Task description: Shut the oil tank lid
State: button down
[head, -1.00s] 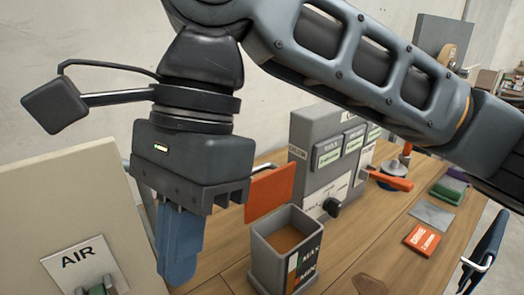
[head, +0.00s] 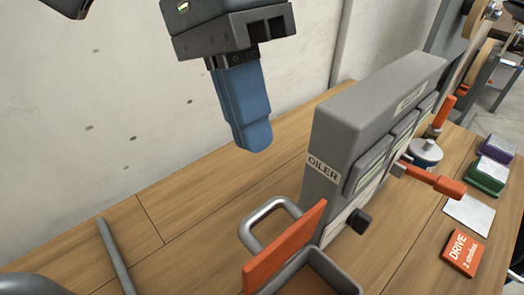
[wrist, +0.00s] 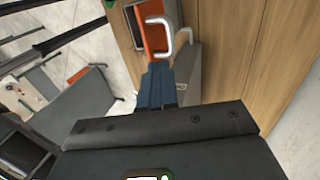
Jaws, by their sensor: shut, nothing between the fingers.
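The oil tank (head: 333,275) is at the bottom of the head view, cut off by the frame edge. Its orange lid (head: 284,250) stands raised and tilted up, so the tank is open. A grey loop handle (head: 262,218) sticks out from the lid's back face. My gripper (head: 254,140) is shut and empty, with blue fingers pointing down. It appears above and behind the lid, apart from it. In the wrist view the lid (wrist: 153,32) and its handle (wrist: 180,42) show just beyond the fingertips (wrist: 158,68).
The grey OILER box (head: 350,130) stands right of my gripper, close to the tank. A wall (head: 100,100) is behind. The wooden tabletop (head: 190,235) left of the lid is mostly clear.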

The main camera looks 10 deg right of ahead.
aim_at(274, 205)
jog(key=x, duration=0.9)
jog(key=shift+s+d+f, duration=0.1)
jog(key=shift+s+f, duration=0.05)
jog(key=shift+f, duration=0.2)
